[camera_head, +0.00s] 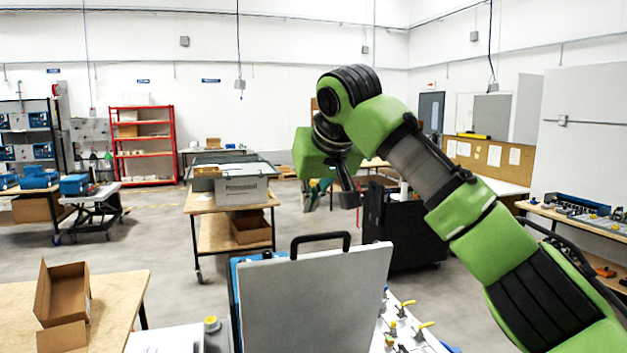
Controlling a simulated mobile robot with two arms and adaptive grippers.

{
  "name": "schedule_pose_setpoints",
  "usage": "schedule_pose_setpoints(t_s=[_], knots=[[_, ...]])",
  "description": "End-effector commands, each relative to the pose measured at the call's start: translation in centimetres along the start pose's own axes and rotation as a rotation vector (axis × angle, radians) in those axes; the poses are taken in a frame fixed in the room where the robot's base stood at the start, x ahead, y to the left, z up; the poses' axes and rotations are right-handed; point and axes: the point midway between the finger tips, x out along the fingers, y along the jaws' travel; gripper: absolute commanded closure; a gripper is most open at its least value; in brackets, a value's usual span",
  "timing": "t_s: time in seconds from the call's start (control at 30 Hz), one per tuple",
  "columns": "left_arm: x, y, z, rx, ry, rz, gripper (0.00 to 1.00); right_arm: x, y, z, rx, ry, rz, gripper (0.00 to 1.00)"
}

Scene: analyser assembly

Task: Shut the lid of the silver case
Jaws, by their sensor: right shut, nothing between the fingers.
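The silver case's lid (318,305) stands upright in the near middle, its broad grey face toward me. A black handle (320,240) sits on its top edge. The rest of the case is largely hidden; a blue edge shows at the left of the lid. My right arm comes in from the right and arches over the scene. My right gripper (347,198) is shut and empty, hanging in the air above the handle in the picture and not touching the lid. My left gripper is out of view.
Right of the lid is a white surface with yellow-handled parts (407,308). A wooden table (118,300) with an open cardboard box (66,292) is at the left. Behind stands a trolley (203,205) carrying a grey box (242,190). A black cabinet (400,232) is behind my arm.

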Motion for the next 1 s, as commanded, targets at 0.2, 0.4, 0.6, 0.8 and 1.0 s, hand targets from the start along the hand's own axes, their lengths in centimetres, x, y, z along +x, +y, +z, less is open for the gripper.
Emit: schedule_pose_setpoints(t_s=[0.2, 0.4, 0.6, 0.8, 1.0], knots=[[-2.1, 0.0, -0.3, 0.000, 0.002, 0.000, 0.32, 3.4, 0.1, 0.3, 0.000, 0.001, 0.000, 1.00], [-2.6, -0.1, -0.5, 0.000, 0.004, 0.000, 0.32, 2.8, 0.1, 2.1, -0.001, 0.000, 0.001, 1.00], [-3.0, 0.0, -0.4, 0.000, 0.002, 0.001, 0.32, 2.3, 0.1, 3.3, 0.002, 0.001, 0.001, 1.00], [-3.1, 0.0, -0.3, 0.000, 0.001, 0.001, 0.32, 2.3, 0.0, 3.8, 0.001, -0.001, 0.000, 1.00], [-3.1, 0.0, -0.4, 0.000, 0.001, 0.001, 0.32, 2.3, 0.0, 3.8, 0.001, 0.000, 0.000, 1.00]])
